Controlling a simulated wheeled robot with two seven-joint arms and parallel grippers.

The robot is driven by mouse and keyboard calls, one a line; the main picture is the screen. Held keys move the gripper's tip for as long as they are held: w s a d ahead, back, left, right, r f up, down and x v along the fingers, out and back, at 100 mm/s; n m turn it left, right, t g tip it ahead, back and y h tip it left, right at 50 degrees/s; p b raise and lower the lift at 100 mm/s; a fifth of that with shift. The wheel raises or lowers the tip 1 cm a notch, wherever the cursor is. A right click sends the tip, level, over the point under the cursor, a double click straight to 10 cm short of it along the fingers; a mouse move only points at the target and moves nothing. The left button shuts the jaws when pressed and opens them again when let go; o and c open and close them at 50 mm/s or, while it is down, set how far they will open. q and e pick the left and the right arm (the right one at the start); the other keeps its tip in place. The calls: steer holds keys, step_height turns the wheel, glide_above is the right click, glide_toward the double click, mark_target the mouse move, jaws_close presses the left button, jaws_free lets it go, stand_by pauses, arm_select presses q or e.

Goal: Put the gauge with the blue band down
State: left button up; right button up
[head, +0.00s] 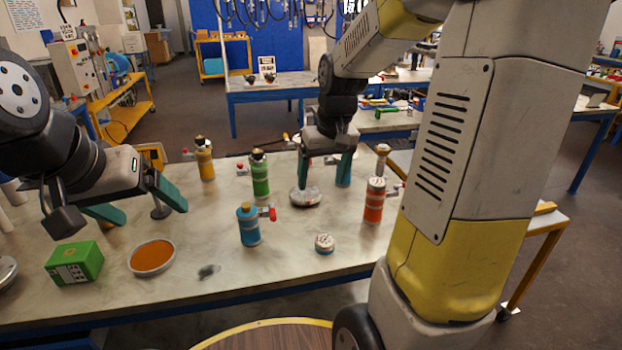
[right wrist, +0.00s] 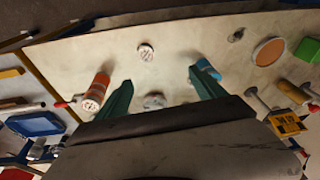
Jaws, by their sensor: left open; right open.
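Two small round gauge-like pieces lie on the table. One, pale with a reddish rim (head: 306,197), lies below my right gripper (head: 325,182); a greyish round thing also shows between the fingers in the right wrist view (right wrist: 154,100). The other, with a white marked top (head: 324,241), lies nearer the front edge and shows in the right wrist view (right wrist: 146,52). My left gripper (head: 138,203) is open and empty above the table's left part.
Flanged vessels stand upright: blue (head: 249,226), green (head: 260,176), orange (head: 374,203) and yellow (head: 205,160). A green box (head: 75,263) and an orange-topped dish (head: 152,257) lie at the left. Bare table (head: 290,275) shows along the front.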

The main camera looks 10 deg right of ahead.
steer(key=s+a+r+t, duration=0.2)
steer(key=s+r, duration=0.2)
steer(key=s, duration=0.4)
steer(key=s+a+r+t+y, duration=0.1)
steer(key=s+r, duration=0.3)
steer(key=s, duration=0.4)
steer(key=shift+a+r+m+t, duration=0.2)
steer(key=shift+a+m+t, duration=0.15)
steer(key=shift+a, duration=0.3)
